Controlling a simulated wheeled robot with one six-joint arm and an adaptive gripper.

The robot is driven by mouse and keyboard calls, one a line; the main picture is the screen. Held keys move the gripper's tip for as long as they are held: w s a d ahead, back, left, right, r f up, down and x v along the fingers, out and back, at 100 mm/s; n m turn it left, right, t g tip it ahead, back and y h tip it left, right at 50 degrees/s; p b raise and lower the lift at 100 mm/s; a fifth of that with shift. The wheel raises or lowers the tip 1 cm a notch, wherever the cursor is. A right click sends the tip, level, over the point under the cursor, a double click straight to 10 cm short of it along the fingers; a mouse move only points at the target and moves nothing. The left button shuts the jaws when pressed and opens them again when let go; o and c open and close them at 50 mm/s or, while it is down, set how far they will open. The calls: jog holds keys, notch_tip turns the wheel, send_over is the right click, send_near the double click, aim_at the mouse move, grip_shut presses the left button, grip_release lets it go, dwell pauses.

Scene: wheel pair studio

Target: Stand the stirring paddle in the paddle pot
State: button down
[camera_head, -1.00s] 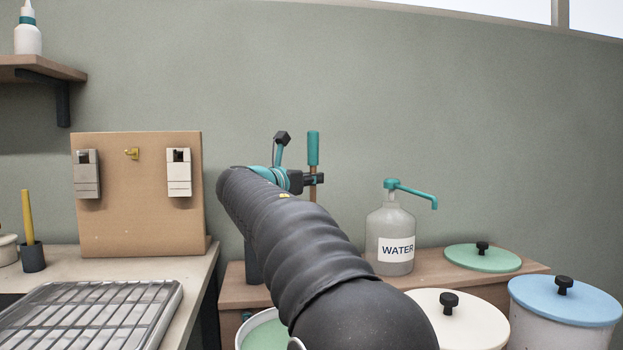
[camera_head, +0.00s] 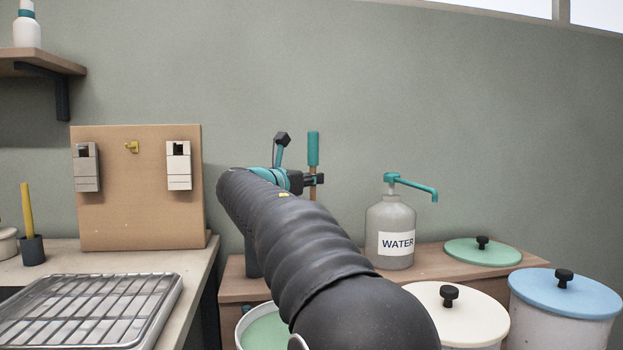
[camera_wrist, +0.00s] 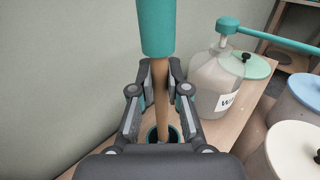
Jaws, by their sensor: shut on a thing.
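The stirring paddle has a teal handle (camera_head: 313,148) and a wooden shaft (camera_wrist: 160,85). It stands about upright in my gripper (camera_wrist: 161,75), whose fingers are shut around the shaft just below the handle. In the head view my gripper (camera_head: 315,180) shows beyond my dark arm, which hides the paddle's lower part. In the wrist view the shaft runs down to a round opening with a teal rim, the paddle pot (camera_wrist: 151,137). The shaft's foot is hidden by my gripper, so I cannot tell how deep it reaches.
A water bottle with a teal pump (camera_head: 391,235) stands right of the paddle on a wooden bench (camera_head: 427,268). A green lid (camera_head: 482,251) lies beyond it. Cream (camera_head: 455,315) and blue-lidded (camera_head: 564,293) buckets stand in front. A wire rack (camera_head: 92,310) lies on the left counter.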

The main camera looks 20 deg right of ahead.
jog(key=shift+f+b, duration=0.4)
jog(key=shift+f, duration=0.45)
jog(key=c, duration=1.1)
grip_release()
jog(key=shift+a, duration=0.1)
jog(key=shift+v, duration=1.45)
jog(key=shift+s, duration=0.1)
jog(key=v, duration=1.2)
